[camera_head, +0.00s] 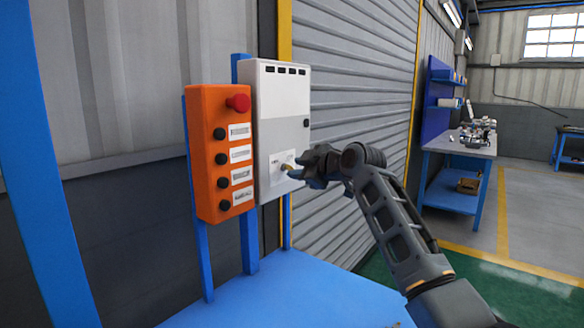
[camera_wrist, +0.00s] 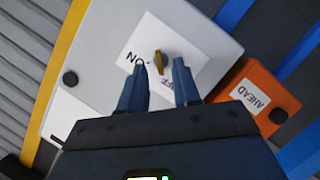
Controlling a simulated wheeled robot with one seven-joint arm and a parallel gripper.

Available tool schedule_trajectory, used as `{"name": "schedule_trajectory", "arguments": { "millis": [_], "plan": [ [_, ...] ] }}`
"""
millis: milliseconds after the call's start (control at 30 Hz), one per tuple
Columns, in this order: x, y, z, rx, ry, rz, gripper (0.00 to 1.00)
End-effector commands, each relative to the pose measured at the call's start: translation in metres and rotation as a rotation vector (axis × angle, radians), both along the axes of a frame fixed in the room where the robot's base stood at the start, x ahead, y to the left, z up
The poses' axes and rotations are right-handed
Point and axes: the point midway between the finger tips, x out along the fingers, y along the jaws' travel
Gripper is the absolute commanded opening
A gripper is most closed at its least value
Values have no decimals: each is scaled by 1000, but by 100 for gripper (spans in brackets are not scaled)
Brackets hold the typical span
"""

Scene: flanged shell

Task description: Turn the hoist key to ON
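The hoist key (camera_wrist: 159,62) is a small brass-coloured key in a switch on the white control box (camera_wrist: 185,30). A white label around it in the wrist view reads ON on one side and what looks like OFF, partly hidden, on the other.
An orange push-button box (camera_head: 215,150) with a red mushroom button (camera_head: 238,103) and several black buttons stands left of the white box. A blue bench surface (camera_head: 280,295) lies below. A grey roller shutter (camera_head: 350,80) is behind; a blue workbench (camera_head: 455,150) stands further right.

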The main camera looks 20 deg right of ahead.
Motion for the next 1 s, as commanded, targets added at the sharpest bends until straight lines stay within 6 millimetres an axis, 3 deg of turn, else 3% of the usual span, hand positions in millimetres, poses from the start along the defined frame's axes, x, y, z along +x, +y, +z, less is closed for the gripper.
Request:
{"name": "schedule_trajectory", "arguments": {
  "millis": [300, 667, 1000],
  "plan": [
    [26, 10, -8, 0, 1, 0, 32],
    [28, 10, -9, 0, -1, -1, 32],
    [28, 10, -9, 0, -1, -1, 0]
  ]
}}
